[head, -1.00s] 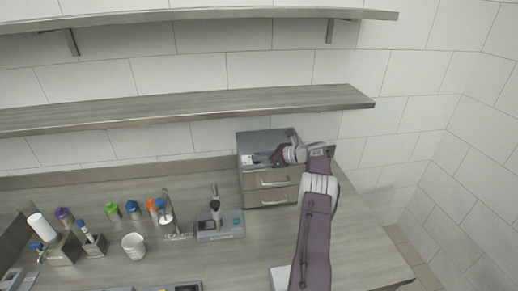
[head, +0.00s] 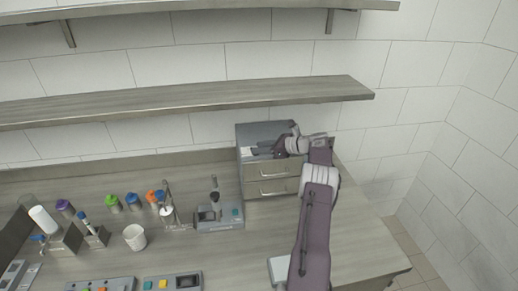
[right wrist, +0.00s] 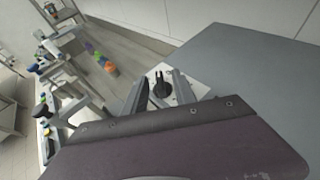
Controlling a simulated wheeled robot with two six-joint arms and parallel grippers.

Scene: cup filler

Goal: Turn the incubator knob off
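My right gripper (head: 279,150) is over the top of a grey two-drawer unit (head: 270,177) at the back of the counter. In the right wrist view, its two fingers (right wrist: 160,100) are apart. Between and beyond them, a small black two-pronged part (right wrist: 160,88) stands on a white plate (right wrist: 168,76); it looks like a knob, but no label shows. I cannot tell whether the fingers touch it. A pale patch (head: 248,152) shows on the unit's top left of the gripper. Nothing is clearly marked as the incubator. My left gripper is out of view.
A long shelf (head: 180,105) runs above the unit. Left of it are a small grey device (head: 220,218), a white cup (head: 134,237) and several coloured-capped bottles (head: 114,203). Button panels (head: 172,284) lie at the front edge. The counter's right part (head: 350,225) is mostly clear.

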